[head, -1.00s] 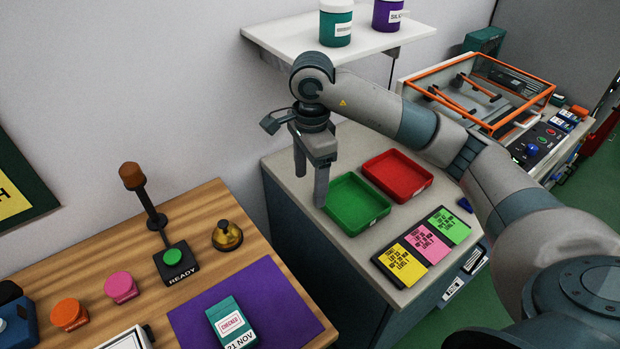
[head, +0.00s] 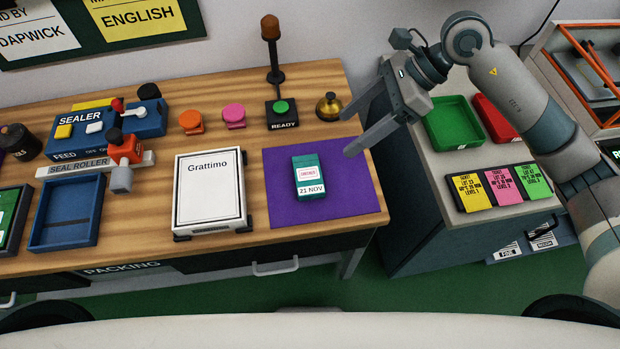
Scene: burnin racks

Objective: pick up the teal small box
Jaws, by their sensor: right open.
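The teal small box (head: 307,178) lies on the purple mat (head: 345,200) at the right end of the wooden bench. It has a white label and a strip reading "21 NOV". My right gripper (head: 345,133) is open and empty, to the right of and above the box, with its fingers pointing left and down near the mat's upper right part. It is apart from the box. My left gripper is not in view.
Behind the mat stand the READY button post (head: 283,112) and a brass bell (head: 328,106). A sealer (head: 107,125) and blue tray (head: 67,212) are left. Right, a grey cabinet holds a green tray (head: 453,124).

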